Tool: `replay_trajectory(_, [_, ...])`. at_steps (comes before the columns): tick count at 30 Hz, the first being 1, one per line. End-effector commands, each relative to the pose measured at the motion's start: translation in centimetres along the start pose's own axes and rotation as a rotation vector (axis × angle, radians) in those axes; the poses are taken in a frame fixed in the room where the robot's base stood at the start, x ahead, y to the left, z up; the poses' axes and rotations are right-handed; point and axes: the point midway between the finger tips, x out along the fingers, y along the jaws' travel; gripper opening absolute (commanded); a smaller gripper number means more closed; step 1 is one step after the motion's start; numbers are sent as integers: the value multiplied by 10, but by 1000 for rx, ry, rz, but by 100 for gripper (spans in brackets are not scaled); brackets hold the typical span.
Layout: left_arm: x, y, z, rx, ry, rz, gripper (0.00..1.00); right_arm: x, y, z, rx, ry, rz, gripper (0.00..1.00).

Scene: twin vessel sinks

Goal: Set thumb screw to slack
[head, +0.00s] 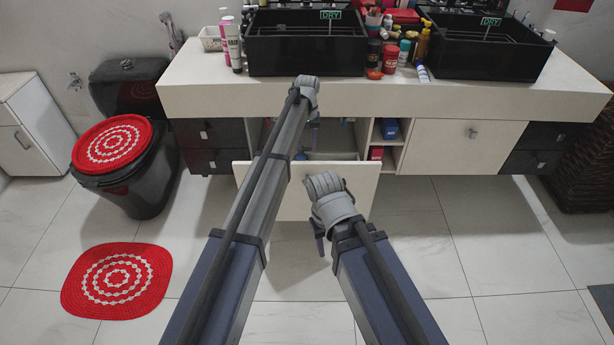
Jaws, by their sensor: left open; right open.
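I cannot make out a thumb screw anywhere in the head view; it is hidden or too small to tell. My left gripper (313,119) hangs at the front edge of the counter, below the left black sink (290,55), and over the open compartment. My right gripper (319,238) is lower and nearer to me, in front of the pale lowered or pulled-out front panel (356,190). Both grippers are open, with no held object visible. Their fingertips are mostly hidden behind my wrists.
The pale counter (210,95) also bears a right black sink (490,58) and several bottles between the sinks. Blue and red boxes sit on shelves under it. A black toilet (150,195) with a red cover stands left; a red mat (117,281) lies on the floor.

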Motion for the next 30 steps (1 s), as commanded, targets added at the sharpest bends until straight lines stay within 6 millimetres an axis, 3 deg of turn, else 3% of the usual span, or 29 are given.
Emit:
replay_trajectory(11, [10,0,-1,-2,0,1,45,10,-1,-1,0,0,0,50])
replay_trajectory(30, [78,0,-1,-1,0,1,45,78,-6,-5,-1,0,5,50])
